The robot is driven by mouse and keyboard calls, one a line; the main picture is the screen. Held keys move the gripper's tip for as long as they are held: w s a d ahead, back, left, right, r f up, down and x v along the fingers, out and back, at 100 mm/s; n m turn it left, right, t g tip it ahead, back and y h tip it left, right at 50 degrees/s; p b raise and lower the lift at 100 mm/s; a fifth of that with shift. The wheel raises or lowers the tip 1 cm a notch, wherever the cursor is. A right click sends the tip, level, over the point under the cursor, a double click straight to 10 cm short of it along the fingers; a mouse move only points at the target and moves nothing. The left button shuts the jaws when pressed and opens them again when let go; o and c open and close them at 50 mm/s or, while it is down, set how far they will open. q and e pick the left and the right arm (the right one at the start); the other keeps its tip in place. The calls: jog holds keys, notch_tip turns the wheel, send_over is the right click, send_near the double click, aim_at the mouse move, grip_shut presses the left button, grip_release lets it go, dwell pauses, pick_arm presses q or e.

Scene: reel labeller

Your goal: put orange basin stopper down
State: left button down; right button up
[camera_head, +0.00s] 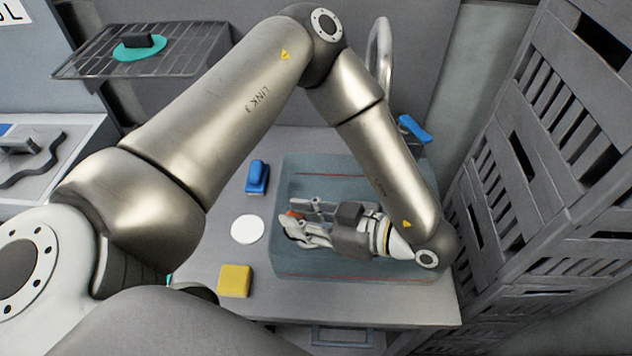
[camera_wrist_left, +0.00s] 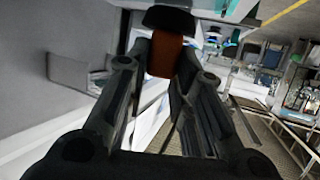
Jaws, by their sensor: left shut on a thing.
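The orange basin stopper (camera_wrist_left: 166,55) is an orange block with a dark cap at one end, seen at the top middle of the left wrist view. My left gripper (camera_wrist_left: 165,75) is shut on it, a finger on each side. In the head view, only a small orange part of the stopper (camera_head: 294,213) shows between the fingers of my left gripper (camera_head: 293,224). The gripper is over the blue-grey basin (camera_head: 282,185), near its left side. I cannot tell how far the stopper is above any surface. My right gripper is not in view.
A white disc (camera_head: 247,229), a blue block-like item (camera_head: 257,177) and a yellow sponge (camera_head: 235,281) lie left of the basin. A blue-handled tap (camera_head: 414,129) stands behind. Grey slatted crates (camera_head: 520,170) rise at right. A wire rack (camera_head: 185,50) holds a teal, black-topped item (camera_head: 139,47).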

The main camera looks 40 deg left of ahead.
pick_arm(q)
jog(key=shift+w+a+f+p, duration=0.25)
jog(key=shift+w+f, duration=0.85)
jog(key=shift+f, duration=0.55)
jog(key=shift+w+a+f+p, duration=0.2)
jog(key=shift+w+a+f, duration=0.15)
jog(key=shift+w+f, duration=1)
jog(key=shift+w+a+f+p, duration=0.25)
jog(key=shift+w+f, duration=0.6)
jog(key=shift+f, duration=1.05)
jog(key=shift+f+b, duration=0.65)
jog(key=shift+b, duration=0.1)
jog(key=c, duration=1.3)
grip_release()
jog(key=shift+o, duration=0.2)
jog(key=shift+r, duration=0.1)
